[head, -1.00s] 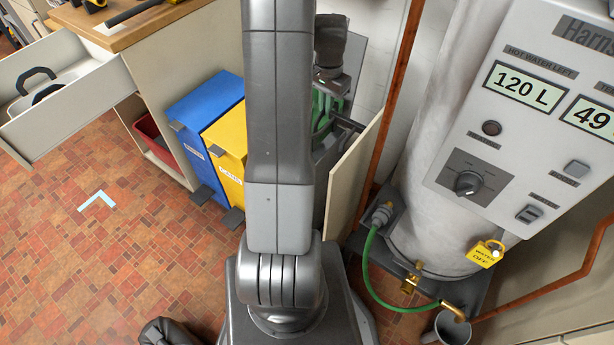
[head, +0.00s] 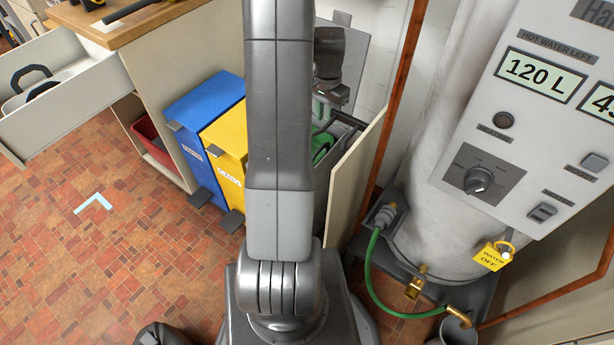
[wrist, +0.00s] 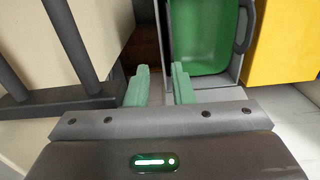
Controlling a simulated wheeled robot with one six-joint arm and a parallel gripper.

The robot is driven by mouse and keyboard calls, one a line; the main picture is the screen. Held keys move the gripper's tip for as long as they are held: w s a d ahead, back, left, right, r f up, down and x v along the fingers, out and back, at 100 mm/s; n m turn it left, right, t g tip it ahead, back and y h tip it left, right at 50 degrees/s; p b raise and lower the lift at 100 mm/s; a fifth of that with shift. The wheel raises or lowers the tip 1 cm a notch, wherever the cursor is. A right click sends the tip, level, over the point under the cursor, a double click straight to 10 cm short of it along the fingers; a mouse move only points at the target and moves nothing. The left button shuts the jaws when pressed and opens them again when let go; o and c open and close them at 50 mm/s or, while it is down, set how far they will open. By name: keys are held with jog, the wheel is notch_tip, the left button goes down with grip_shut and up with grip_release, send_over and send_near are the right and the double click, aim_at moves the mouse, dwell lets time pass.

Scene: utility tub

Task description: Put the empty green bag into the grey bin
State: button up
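The green bag (wrist: 202,38) lies inside the grey bin (wrist: 222,94), below the rim, with a dark handle at its right side in the wrist view. In the head view a bit of the green bag (head: 321,147) shows low in the grey bin (head: 322,182), partly behind my arm. My gripper (wrist: 160,86) is open and empty, its two pale green fingers apart near the bin's edge. The bag is clear of the fingers. In the head view my gripper is mostly hidden behind my arm.
A yellow bin (head: 226,150) and a blue bin (head: 203,105) stand left of the grey bin. An open cabinet door (head: 358,165) stands close on its right. The water heater (head: 450,180) with a green hose is further right. An open drawer (head: 65,95) juts out at left.

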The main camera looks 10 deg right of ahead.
jog(key=shift+s+d, duration=0.1)
jog(key=shift+s, duration=0.1)
notch_tip(320, 180, up, 14)
jog(key=p, duration=0.1)
jog(key=shift+w+p, duration=0.15)
jog(key=shift+p, duration=0.15)
jog(key=shift+f, duration=0.15)
